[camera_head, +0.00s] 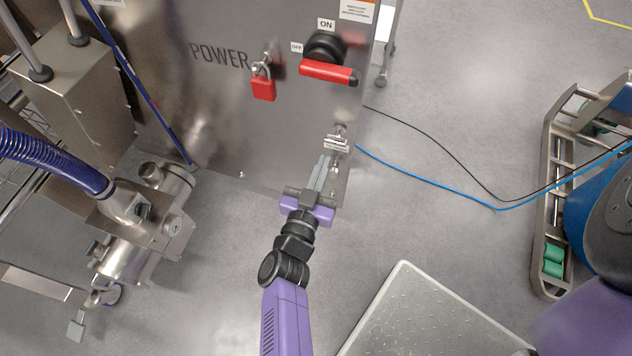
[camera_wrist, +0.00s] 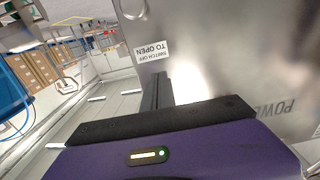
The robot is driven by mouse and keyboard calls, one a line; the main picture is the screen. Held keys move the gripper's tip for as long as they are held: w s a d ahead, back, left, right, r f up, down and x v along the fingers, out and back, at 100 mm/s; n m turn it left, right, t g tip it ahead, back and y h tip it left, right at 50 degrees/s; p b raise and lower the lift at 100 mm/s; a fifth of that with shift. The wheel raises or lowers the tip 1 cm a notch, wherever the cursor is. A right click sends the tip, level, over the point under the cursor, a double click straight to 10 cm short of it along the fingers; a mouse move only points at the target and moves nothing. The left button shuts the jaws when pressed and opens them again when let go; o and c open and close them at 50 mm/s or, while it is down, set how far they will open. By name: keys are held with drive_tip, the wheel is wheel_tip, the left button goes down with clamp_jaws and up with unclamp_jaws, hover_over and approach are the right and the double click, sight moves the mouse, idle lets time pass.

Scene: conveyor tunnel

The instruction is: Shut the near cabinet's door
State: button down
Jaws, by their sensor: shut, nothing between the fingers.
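The near cabinet's door (camera_head: 215,110) is a brushed steel panel marked POWER, with a red padlock (camera_head: 263,87) and a red-handled switch (camera_head: 328,72) labelled ON and OFF. A metal latch (camera_head: 337,140) with a small label sits near its lower right edge. My gripper (camera_head: 325,163) is shut and empty, its fingers close to the panel just below the latch. Whether they touch the panel I cannot tell. In the wrist view the door (camera_wrist: 225,60) fills the right side, with a "SWITCH OFF TO OPEN" label (camera_wrist: 153,51) beside the fingers. Whether the door is fully closed cannot be told.
Steel pipework (camera_head: 145,235) with a blue hose (camera_head: 50,155) stands left. A blue cable (camera_head: 450,190) and a black cable cross the floor to the right. A metal-framed cart (camera_head: 553,190) stands at the right. Grey floor (camera_head: 440,70) is clear beyond the cabinet.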

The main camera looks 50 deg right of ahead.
sight(330, 147)
drive_tip(key=shift+x, duration=2.7)
drive_tip(key=shift+d, duration=0.1)
